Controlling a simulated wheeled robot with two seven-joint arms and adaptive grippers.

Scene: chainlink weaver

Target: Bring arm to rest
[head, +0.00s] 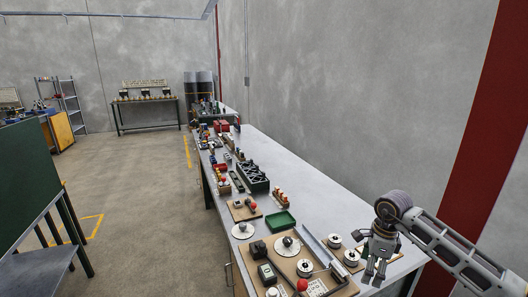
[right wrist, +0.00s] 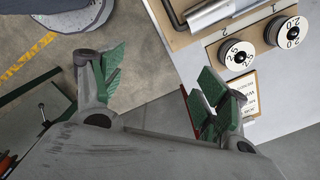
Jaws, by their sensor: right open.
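My right gripper (head: 374,274) comes in from the right in the head view, above the near right part of the long bench (head: 340,208). Its fingers point down. In the right wrist view its two green-padded fingers (right wrist: 155,85) stand wide apart with nothing between them. The wooden board (head: 325,263) with several white spools lies on the bench beside it. Two spools marked 2.5 (right wrist: 236,54) and 2.0 (right wrist: 287,32) show near the board's edge in the wrist view, apart from the fingers. My left gripper is not in either view.
A green tray (head: 281,221), a dark crate (head: 252,177) and several small parts sit farther along the bench. The grey wall (head: 330,90) and a red post (head: 480,130) stand on the right. A green panel (head: 27,178) stands at left. The floor between is open.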

